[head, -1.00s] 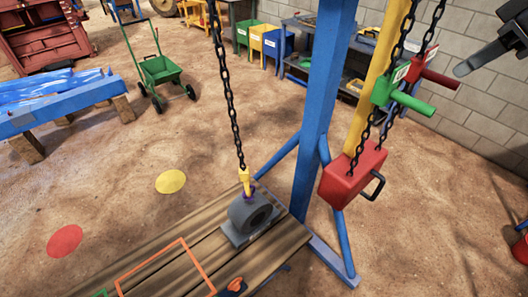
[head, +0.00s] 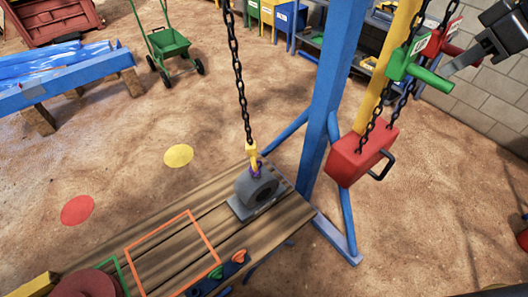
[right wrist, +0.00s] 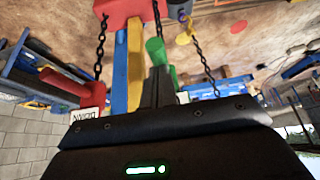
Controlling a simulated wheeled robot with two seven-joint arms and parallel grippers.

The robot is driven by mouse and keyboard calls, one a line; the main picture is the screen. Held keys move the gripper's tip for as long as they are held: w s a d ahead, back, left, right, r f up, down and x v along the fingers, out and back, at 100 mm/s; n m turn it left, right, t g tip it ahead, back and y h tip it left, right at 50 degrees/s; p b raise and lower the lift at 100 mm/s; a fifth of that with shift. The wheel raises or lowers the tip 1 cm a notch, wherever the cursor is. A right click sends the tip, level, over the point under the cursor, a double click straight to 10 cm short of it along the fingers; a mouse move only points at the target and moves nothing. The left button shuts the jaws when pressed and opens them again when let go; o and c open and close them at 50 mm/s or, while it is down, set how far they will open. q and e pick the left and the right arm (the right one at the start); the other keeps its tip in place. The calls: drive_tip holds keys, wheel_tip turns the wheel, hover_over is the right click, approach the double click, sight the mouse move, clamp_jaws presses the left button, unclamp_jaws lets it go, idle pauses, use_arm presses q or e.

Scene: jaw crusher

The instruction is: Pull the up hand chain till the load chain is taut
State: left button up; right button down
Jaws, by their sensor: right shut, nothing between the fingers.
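The green handle (head: 422,72) is on a hand chain at the upper right, with a white tag too small to read; it also shows in the right wrist view (right wrist: 156,50). The red handle (head: 447,52) is behind it; its tag in the right wrist view seems to read DOWN. My right gripper (head: 446,71) is shut and empty, its fingertips close by the green handle; I cannot tell whether they touch. The load chain (head: 238,75) runs nearly straight down to a yellow hook (head: 251,153) at the grey bearing block (head: 255,188). My left gripper is out of view.
A blue post (head: 330,100) with slanted braces stands between the load chain and the hand chains. A red box with a black handle (head: 362,155) hangs below the handles. The block sits on a plank platform (head: 180,240).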

drive_tip(key=shift+a, duration=0.1)
idle(0.3)
drive_tip(key=shift+f+b, duration=0.45)
drive_tip(key=shift+f, duration=0.05)
drive_tip(key=shift+r, duration=0.1)
drive_tip(key=s+d, duration=0.3)
drive_tip(key=s, duration=0.1)
drive_tip(key=shift+s+r, duration=0.1)
drive_tip(key=shift+r, duration=0.15)
